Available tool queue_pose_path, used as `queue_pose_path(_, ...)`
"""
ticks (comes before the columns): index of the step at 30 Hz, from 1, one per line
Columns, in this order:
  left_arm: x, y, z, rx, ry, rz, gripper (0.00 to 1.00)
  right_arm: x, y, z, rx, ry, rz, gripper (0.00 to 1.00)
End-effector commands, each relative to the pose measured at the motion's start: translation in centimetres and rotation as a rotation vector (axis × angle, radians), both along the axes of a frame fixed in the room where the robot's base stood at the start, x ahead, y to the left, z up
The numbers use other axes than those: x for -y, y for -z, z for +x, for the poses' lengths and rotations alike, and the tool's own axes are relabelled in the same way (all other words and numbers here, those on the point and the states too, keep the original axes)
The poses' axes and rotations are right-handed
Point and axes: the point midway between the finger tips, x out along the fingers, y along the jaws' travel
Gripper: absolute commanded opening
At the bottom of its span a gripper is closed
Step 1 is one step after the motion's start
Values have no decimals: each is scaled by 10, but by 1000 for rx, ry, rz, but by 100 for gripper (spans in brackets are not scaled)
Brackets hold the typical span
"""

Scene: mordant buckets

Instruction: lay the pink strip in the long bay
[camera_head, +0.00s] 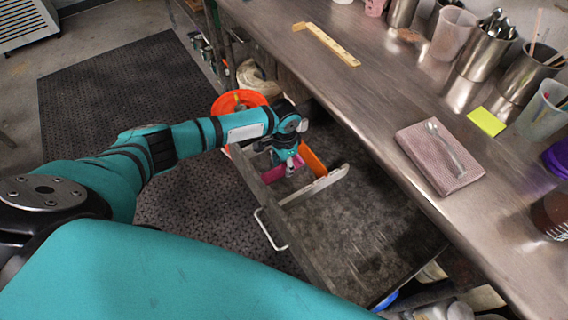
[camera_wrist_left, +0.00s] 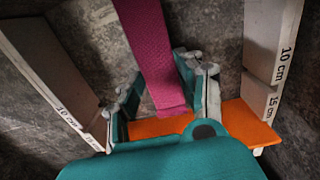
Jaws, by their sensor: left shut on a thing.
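The pink strip (camera_wrist_left: 146,45) is a flat, textured band. My left gripper (camera_head: 289,169) is shut on it, with a finger on either side in the left wrist view. In the head view the strip (camera_head: 273,174) shows as small pink patches by the fingers, inside the open drawer. Pale divider walls (camera_head: 318,186) stand in the drawer; they also show in the left wrist view (camera_wrist_left: 272,40), marked 10 cm and 15 cm. An orange piece (camera_head: 313,162) lies beyond the gripper and partly shows under it (camera_wrist_left: 247,122). I cannot tell whether the strip touches the drawer floor. My right gripper is out of view.
The drawer's wide near part (camera_head: 350,235) is bare and dark. An orange bucket (camera_head: 232,100) stands behind my left wrist.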

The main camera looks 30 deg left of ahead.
Motion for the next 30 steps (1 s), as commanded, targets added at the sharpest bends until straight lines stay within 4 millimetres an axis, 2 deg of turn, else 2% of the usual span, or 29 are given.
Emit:
queue_pose_path(11,0,6,0,0,0,0,21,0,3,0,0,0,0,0)
queue_pose_path(12,0,6,0,0,0,0,36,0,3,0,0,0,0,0)
queue_pose_path(18,0,6,0,0,0,0,59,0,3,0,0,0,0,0)
queue_pose_path(26,0,5,0,1,0,-1,59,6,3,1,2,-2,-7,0)
queue_pose_path(30,0,-8,1,3,1,-2,59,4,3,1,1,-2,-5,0)
